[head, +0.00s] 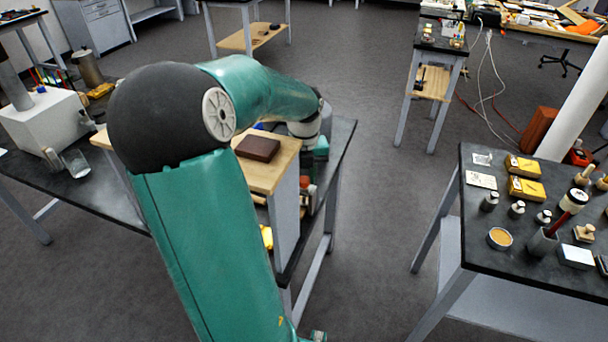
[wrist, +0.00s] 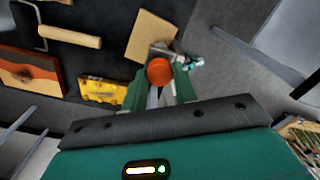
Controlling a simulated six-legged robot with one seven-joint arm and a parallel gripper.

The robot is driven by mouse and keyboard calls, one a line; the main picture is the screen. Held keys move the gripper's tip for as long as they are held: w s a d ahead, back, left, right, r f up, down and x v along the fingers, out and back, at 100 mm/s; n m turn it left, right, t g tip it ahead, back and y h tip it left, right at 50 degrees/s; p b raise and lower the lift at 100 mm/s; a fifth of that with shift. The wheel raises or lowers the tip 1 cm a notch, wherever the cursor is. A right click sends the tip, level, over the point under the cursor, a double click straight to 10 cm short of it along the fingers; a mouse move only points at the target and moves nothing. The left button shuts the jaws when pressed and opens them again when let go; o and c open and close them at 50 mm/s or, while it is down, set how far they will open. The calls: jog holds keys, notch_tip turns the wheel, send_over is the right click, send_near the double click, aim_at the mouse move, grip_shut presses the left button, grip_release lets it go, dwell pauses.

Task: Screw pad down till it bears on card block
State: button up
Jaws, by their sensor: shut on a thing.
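In the wrist view my gripper (wrist: 159,88) reaches up from the bottom, its two green fingers closed around a round orange-red knob (wrist: 159,71). A flat tan block (wrist: 150,36), which may be the card block, lies just beyond the knob on a dark surface. Grey metal shows between the knob and the tan block. I cannot make out the pad, nor whether anything touches the block.
In the head view a brown block (head: 258,148) sits on a wooden top; a black table (head: 455,225) with jars stands right. Grey floor between is clear.

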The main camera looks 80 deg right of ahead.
jog(key=m, duration=1)
jog(key=shift+d, duration=0.1)
jog(key=m, duration=1)
dwell(0.5)
jog(key=o, duration=1)
jog(key=shift+c, duration=0.2)
